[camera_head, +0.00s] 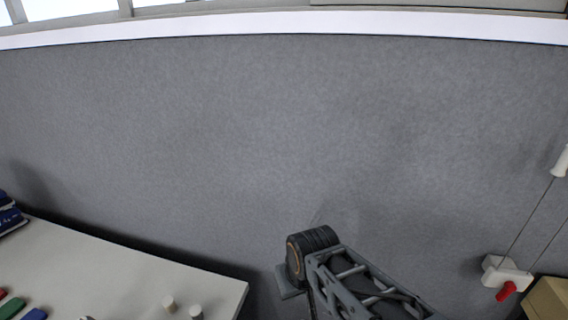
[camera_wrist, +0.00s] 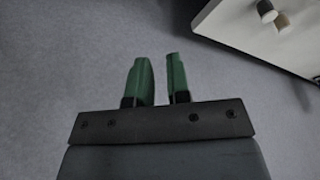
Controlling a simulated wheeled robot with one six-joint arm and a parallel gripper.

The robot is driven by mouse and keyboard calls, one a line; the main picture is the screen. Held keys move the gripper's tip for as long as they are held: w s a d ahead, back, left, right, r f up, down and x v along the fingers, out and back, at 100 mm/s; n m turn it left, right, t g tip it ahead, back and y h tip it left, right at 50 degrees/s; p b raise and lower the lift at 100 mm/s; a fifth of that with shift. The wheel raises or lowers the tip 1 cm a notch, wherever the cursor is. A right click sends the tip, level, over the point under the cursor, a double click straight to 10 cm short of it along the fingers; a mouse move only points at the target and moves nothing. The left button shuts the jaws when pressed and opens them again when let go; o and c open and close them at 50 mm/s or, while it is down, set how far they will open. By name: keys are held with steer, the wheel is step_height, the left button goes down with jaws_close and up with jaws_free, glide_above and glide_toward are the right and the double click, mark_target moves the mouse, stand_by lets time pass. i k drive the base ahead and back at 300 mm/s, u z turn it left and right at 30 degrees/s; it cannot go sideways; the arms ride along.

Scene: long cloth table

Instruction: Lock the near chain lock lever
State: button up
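A red lever (camera_head: 506,291) sticks out of a white block (camera_head: 497,270) at the lower right of the head view. Two thin cords run up from the block, one towards a white piece (camera_head: 562,162) at the right edge. My gripper (camera_wrist: 159,58) shows two green fingers in the wrist view, with a gap and nothing between them. Its fingertips cannot be made out in the head view, where my arm is at the bottom middle, left of the lever. The lever is not in the wrist view.
A white table (camera_head: 130,275) at the lower left holds small pegs (camera_head: 196,312) and coloured blocks (camera_head: 14,307). It also shows at the wrist view's upper right (camera_wrist: 235,25). A tan box (camera_head: 548,299) stands close to the lever. The grey surface between is clear.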

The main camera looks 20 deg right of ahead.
mark_target(509, 286)
steer(key=z, duration=0.5)
steer(key=k, duration=1.2)
steer(key=z, duration=0.85)
steer(key=i, duration=0.4)
steer(key=u, duration=0.45)
